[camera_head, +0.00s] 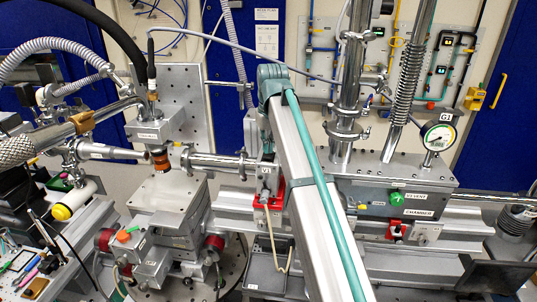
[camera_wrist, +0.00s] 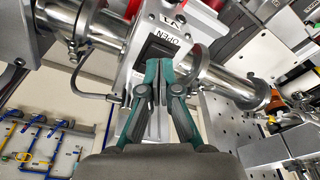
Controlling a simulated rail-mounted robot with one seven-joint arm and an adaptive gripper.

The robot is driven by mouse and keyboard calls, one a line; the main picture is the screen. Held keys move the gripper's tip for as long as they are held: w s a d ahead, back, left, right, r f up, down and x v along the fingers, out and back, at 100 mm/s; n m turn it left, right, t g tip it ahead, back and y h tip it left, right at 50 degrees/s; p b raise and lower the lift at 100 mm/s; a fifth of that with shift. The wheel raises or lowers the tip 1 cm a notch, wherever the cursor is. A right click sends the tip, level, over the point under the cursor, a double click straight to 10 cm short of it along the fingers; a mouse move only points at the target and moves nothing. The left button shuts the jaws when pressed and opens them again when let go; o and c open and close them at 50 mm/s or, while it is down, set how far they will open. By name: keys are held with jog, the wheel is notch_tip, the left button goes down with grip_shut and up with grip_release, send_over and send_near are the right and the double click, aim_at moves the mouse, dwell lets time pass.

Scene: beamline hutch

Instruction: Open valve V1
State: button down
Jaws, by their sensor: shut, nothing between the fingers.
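Valve V1 (camera_wrist: 140,55) is a pale metal block on a steel beam pipe, seen tilted in the wrist view. Its face carries the labels "V1" and "OPEN" and a black rocker switch (camera_wrist: 161,47). My gripper (camera_wrist: 158,72) is shut and empty, with its teal fingertips together right at the lower edge of the switch. I cannot tell whether they touch it. In the head view, a pale block with a red base (camera_head: 268,180) stands on the beam pipe beside my arm, probably the same valve. My gripper does not show clearly there.
The beam pipe (camera_wrist: 105,30) runs on both sides of the valve, with a thin bent tube at its left. In the head view the chamber (camera_head: 385,195) with a green VENT button (camera_head: 397,198) and gauge (camera_head: 438,136) stands right, and a stage (camera_head: 170,210) stands left.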

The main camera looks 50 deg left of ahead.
aim_at(268, 156)
jog(key=shift+f, duration=0.9)
dwell(0.3)
jog(key=shift+r, duration=0.15)
jog(key=shift+r+p, duration=0.35)
jog(key=shift+r, duration=3.05)
